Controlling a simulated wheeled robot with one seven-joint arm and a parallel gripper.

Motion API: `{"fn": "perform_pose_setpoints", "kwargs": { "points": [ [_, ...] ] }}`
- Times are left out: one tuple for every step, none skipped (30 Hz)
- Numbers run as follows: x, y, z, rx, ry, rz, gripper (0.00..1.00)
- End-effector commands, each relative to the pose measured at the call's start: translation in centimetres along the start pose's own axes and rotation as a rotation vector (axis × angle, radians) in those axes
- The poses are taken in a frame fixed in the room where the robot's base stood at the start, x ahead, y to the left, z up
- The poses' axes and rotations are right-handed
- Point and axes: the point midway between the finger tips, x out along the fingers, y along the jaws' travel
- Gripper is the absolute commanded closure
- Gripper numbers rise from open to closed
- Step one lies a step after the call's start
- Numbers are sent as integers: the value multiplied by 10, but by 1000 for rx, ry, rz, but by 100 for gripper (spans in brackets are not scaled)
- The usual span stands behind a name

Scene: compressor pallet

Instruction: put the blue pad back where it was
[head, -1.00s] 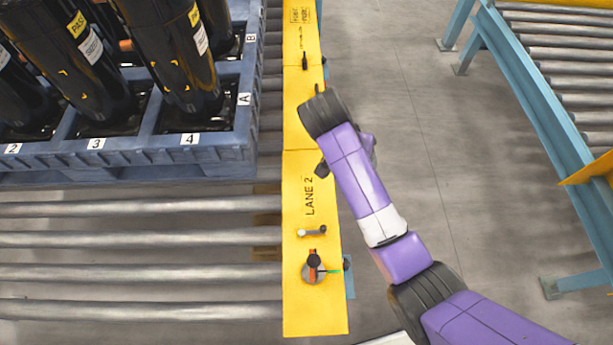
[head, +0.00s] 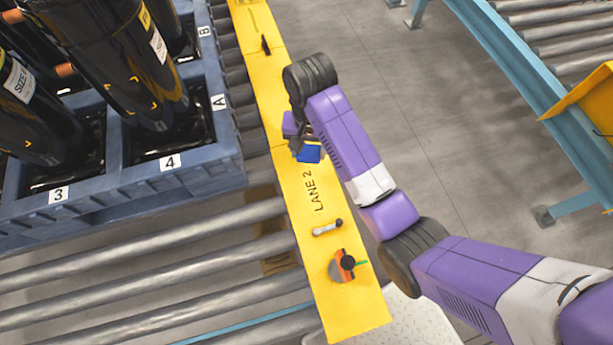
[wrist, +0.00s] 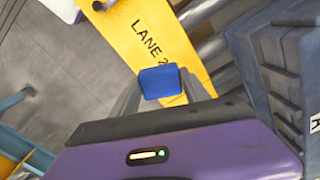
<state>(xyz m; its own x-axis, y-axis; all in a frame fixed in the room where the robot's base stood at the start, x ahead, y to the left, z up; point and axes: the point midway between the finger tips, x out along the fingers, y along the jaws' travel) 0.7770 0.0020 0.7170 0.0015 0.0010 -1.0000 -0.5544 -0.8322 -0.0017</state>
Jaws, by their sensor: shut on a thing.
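The blue pad (head: 308,153) is a small block, held out at the tip of my gripper (head: 303,146) above the yellow lane 2 cover (head: 300,175). In the wrist view the pad (wrist: 160,82) sits between the two grey fingers of my gripper (wrist: 162,92), which is shut on it. Behind it are the yellow cover (wrist: 150,30) and its "LANE 2" lettering. I cannot tell the exact height of the pad above the cover. No empty place for the pad can be made out in these views.
A blue-grey pallet (head: 120,195) with black compressors (head: 130,60) stands left of the cover on rollers (head: 180,255). A small lever (head: 327,228) and an orange-and-black switch (head: 343,265) stick up from the cover's near end. Open floor (head: 420,150) lies to the right.

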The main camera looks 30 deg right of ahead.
Motion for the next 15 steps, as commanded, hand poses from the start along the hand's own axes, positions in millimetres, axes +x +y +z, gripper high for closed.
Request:
{"fn": "perform_pose_setpoints", "kwargs": {
  "points": [
    [15, 1, 1, 1, -3, 2, 79],
    [22, 1, 1, 1, -3, 2, 79],
    [32, 1, 1, 1, -3, 2, 79],
    [39, 1, 1, 1, -3, 3, 79],
    [46, 1, 0, 1, -2, 2, 79],
    [56, 1, 1, 1, -3, 3, 79],
    [63, 1, 1, 1, -2, 2, 79],
    [69, 1, 0, 1, -2, 3, 79],
    [77, 1, 0, 1, -1, 2, 79],
    [82, 1, 0, 1, -1, 2, 79],
    [87, 1, 0, 1, -1, 2, 79],
    [92, 1, 0, 1, 0, 1, 79],
    [95, 1, 0, 0, 0, 1, 79],
    [97, 0, 0, 0, 0, 1, 79],
    [99, 0, 0, 0, 1, 1, 79]
  ]
}}
